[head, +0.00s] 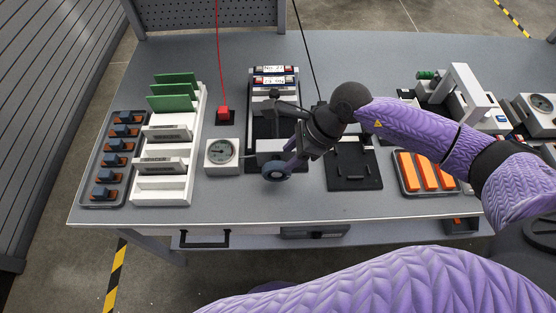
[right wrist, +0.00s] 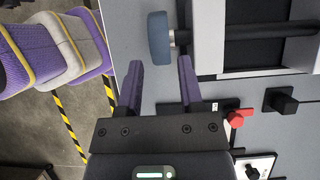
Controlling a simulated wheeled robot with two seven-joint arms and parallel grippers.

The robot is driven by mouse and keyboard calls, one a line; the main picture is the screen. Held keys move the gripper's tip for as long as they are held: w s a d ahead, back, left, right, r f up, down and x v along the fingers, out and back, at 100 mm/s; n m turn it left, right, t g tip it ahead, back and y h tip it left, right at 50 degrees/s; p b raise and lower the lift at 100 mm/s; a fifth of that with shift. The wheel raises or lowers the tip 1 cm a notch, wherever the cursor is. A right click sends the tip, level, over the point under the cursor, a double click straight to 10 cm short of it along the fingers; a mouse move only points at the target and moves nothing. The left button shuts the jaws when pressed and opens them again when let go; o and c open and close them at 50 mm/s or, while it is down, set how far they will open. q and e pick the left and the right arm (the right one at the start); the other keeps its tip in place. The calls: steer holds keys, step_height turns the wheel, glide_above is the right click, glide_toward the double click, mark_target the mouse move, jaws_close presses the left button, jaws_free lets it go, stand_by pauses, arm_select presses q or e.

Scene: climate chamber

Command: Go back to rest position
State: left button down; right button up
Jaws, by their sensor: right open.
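My right gripper (head: 298,150) reaches in from the right over the middle of the table. In the right wrist view its two purple fingers (right wrist: 158,82) are spread, with nothing between them. A blue-grey round knob (right wrist: 160,38) on a short shaft lies just beyond the fingertips, apart from them. In the head view the knob (head: 276,171) is at the front of a dark fixture with a grey block (head: 268,147). My wrist and gripper hide part of that fixture. My left gripper is in neither view.
Further left are a white rack (head: 176,190) with green boards and a grey tray (head: 101,195). A black plate (head: 354,181) and a tray of orange bars (head: 418,190) lie right.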

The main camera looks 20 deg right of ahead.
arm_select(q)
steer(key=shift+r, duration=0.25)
arm_select(e)
steer(key=v, duration=0.2)
steer(key=shift+d+r, duration=0.15)
steer(key=shift+r, duration=0.15)
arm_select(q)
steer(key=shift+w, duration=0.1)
